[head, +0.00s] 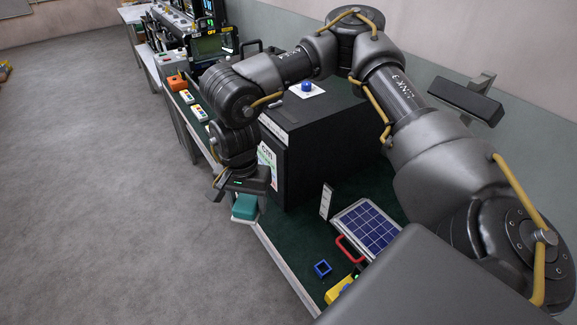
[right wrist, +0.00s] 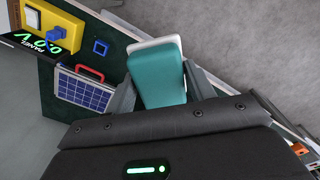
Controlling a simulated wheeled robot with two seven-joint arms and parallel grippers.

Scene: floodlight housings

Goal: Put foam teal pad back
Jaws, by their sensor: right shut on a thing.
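The teal foam pad (head: 244,207) hangs below my right gripper (head: 243,190) in the head view, at the left front edge of the green-topped bench. In the right wrist view the pad (right wrist: 159,76) sits between the two fingers of my right gripper (right wrist: 161,88), which is shut on it. A white layer (right wrist: 152,43) shows along the pad's far end. The pad appears to be above the bench edge, but I cannot tell its exact height. My left gripper is not in view.
A large black box (head: 318,150) with a blue button on top stands beside my right gripper. A solar panel (head: 368,226) with a red handle, a small blue square frame (head: 322,268) and a yellow block (head: 340,289) lie nearer. Open floor is at left.

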